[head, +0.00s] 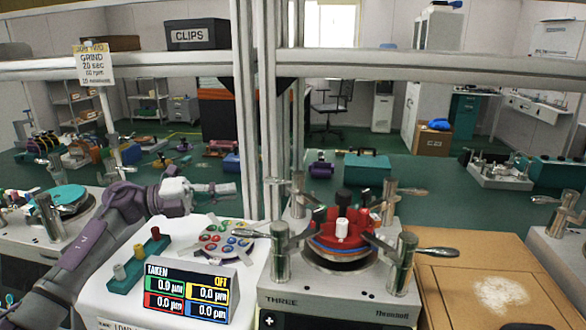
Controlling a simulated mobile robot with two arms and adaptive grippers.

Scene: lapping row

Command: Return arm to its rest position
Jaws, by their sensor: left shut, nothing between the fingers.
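My left arm, purple and grey, comes in from the lower left in the head view. My left gripper (222,188) is shut and empty. It appears above the white surface, behind the display box and short of the shelf posts. My right gripper is not in view.
A display box (190,290) reading TAKEN and OFF stands in front, near a green block (128,277) with small cylinders and a tray (243,228) of coloured discs. Lapping machine THREE (340,295) with clamps stands right of the shelf posts (257,120). A wooden board (450,290) holds white powder.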

